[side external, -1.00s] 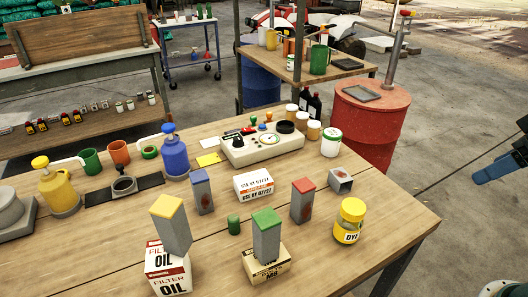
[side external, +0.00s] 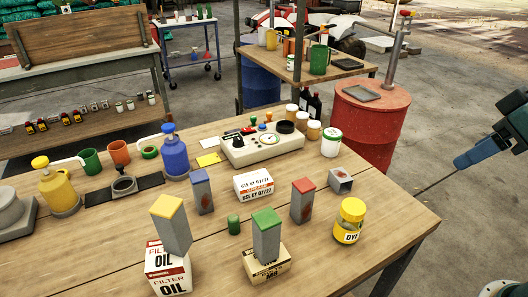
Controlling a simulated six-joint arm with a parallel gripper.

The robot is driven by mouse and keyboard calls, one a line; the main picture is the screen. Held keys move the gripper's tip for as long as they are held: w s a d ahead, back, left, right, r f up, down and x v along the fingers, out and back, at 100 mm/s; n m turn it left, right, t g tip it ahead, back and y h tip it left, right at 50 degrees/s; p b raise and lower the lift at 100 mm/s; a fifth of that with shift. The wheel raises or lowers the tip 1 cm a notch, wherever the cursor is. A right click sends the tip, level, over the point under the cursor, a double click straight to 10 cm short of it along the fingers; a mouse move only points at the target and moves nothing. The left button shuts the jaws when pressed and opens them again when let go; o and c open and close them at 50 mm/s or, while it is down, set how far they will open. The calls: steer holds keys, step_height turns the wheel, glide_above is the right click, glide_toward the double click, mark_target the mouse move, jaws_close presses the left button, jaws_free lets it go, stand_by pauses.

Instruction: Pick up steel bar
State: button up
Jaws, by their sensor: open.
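Several grey steel bars with coloured ends are on the wooden table. A yellow-topped bar (side external: 173,231) stands tilted on an oil filter box (side external: 168,271). A green-topped bar (side external: 266,239) stands on a tan box (side external: 267,266). A red-topped bar (side external: 302,203) and a blue-topped bar (side external: 202,194) stand upright on the table. A short grey piece (side external: 341,181) lies on its side. My gripper (side external: 462,161) is at the right, beyond the table's edge, blue and black, apart from all bars. It is open and empty; its fingers are small and hard to make out.
A yellow dye jar (side external: 349,222) stands near the right edge. A grease box (side external: 253,185), a gauge console (side external: 262,145), a white tin (side external: 331,143) and pump bottles (side external: 175,152) stand around the bars. A red drum (side external: 370,124) is behind the table.

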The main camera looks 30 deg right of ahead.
steer(key=w+a+r+n+y, duration=0.1)
steer(key=w+a+r+n, duration=0.1)
steer(key=w+a, duration=0.55)
steer(key=n+g+y, duration=0.1)
steer(key=n+y, duration=0.2)
steer(key=n, duration=0.3)
glide_toward(178, 215)
steer(key=shift+x, duration=4.2)
steer(key=shift+f, duration=0.1)
steer(key=shift+x, duration=2.5)
steer(key=shift+w, duration=0.1)
